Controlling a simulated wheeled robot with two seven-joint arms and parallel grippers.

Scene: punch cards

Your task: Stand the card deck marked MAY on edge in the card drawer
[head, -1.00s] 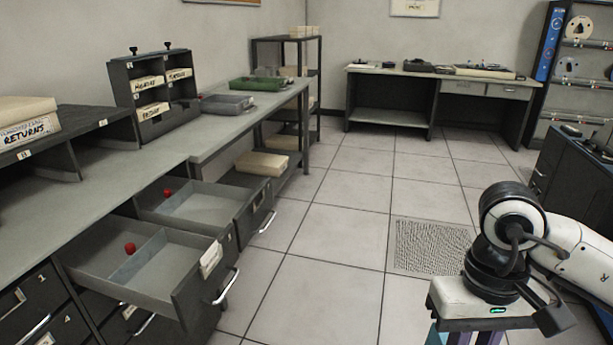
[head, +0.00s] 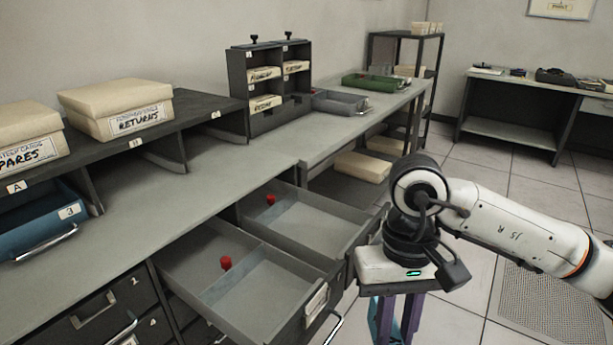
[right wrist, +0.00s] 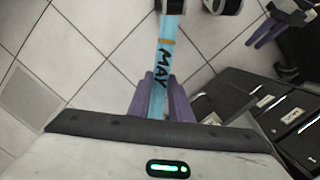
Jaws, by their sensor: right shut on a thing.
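The MAY deck (right wrist: 163,50) is a narrow light-blue strip with an orange band and black lettering in the right wrist view. My right gripper (right wrist: 158,98) is shut on it with purple fingers. In the head view the right gripper (head: 397,318) hangs just right of the open drawers, with a blue sliver of the deck at its left. Two grey drawers stand open, a near one (head: 190,290) and a farther one (head: 345,238), each with a divider and a red knob. Purple fingers at the upper right of the wrist view seem to be my left gripper (right wrist: 262,32); their opening is unclear.
A grey counter (head: 150,215) runs behind the drawers. It carries a RETURNS box (head: 118,108) on a raised shelf, a dark rack (head: 268,85) of labelled decks, a grey tray (head: 340,101) and a green tray (head: 375,80). Floor is clear at the right.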

